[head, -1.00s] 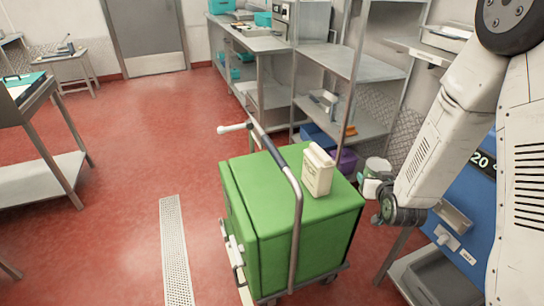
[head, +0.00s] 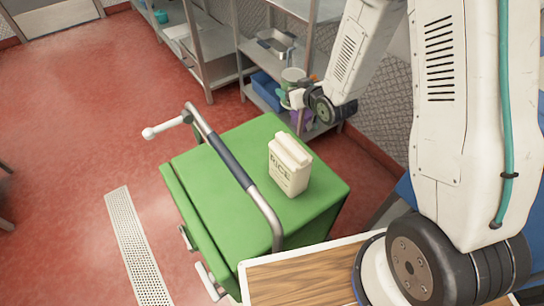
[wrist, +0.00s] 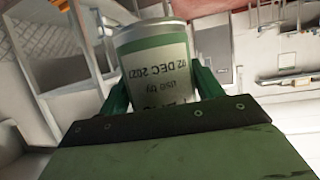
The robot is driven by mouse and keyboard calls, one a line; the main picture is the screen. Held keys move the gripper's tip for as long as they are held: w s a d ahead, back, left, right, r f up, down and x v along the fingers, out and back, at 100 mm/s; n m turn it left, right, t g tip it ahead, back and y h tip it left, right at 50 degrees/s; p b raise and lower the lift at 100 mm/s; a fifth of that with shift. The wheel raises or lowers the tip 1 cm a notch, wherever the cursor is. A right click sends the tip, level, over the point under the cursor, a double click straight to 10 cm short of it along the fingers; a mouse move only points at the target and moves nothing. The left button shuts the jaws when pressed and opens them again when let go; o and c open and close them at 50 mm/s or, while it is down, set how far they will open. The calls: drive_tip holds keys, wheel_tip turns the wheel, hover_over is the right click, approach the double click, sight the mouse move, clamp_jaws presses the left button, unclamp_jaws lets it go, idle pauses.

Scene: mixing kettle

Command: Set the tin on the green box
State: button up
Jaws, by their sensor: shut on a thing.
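The tin (head: 292,75) is a pale can with a green band, seen small in the head view. It also shows large in the wrist view (wrist: 157,68), with printed date text upside down on its label. My gripper (head: 286,97) is shut on the tin, with its green fingers on either side, and holds it up in the air. The green box (head: 318,192) is a wheeled chest with a flat green lid. My gripper appears beyond the lid's far edge in the head view; the height between them is hard to judge.
A cream RICE container (head: 290,166) stands on the green lid. A bent metal handle (head: 265,207) arches over the lid's left side. Metal shelving (head: 250,45) stands behind. A wooden board (head: 300,275) is in front. The lid's far part is bare.

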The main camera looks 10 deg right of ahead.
drive_tip(key=s+a+f+n+g+y, duration=0.1)
drive_tip(key=s+a+n+g+y, duration=0.2)
drive_tip(key=a+n+g+y, duration=0.3)
drive_tip(key=s+a+n+g+y, duration=0.3)
drive_tip(key=a+n, duration=0.3)
drive_tip(key=a, duration=0.1)
wheel_tip(320, 180, down, 10)
drive_tip(key=shift+f, duration=0.1)
drive_tip(key=o, duration=1.3)
drive_tip(key=shift+f+g, duration=0.1)
drive_tip(key=shift+g, duration=0.2)
